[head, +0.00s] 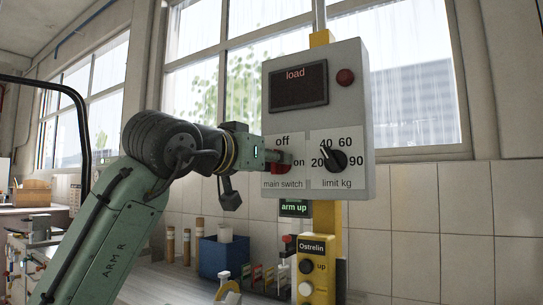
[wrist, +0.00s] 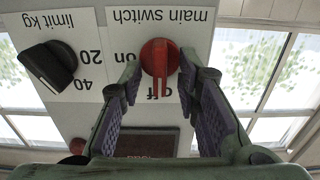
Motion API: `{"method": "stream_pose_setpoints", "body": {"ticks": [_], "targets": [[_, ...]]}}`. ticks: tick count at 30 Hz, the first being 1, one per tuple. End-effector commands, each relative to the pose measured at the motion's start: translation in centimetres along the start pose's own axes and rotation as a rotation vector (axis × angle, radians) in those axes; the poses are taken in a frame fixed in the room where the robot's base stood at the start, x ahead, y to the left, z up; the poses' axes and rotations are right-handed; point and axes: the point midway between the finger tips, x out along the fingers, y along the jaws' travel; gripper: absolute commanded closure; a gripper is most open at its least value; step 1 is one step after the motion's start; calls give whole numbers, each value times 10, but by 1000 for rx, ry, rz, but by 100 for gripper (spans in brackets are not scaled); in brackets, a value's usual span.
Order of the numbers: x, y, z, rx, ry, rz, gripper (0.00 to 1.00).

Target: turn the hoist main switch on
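The main switch is a red rotary knob (wrist: 160,57) on a grey control box (head: 357,118). In the upside-down wrist view its bar handle points down the picture, at the "off" mark. In the head view the red knob (head: 280,169) is partly hidden behind my gripper (head: 275,155). My gripper also shows in the wrist view (wrist: 158,88), with its two fingers apart, one on each side of the handle. Gaps show between the fingers and the handle, the right one narrower. The "on" label (head: 299,162) is right of the knob in the head view.
A black limit knob (head: 335,160) sits right of the switch. A dark load display (head: 299,86) and a red button or lamp (head: 345,77) are above. Below hangs a yellow Ostrelin pendant (head: 314,248). A blue bin (head: 223,258) stands on the bench.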

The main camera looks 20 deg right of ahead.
Motion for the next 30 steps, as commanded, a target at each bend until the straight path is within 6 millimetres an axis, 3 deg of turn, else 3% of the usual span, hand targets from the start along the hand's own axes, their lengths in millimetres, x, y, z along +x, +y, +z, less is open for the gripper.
{"method": "stream_pose_setpoints", "body": {"ticks": [7, 20, 30], "targets": [[1, 0, 0, 0, 0, 0, 71], [0, 0, 0, 0, 0, 0, 99], [0, 0, 0, 1, 0, 1, 100]]}}
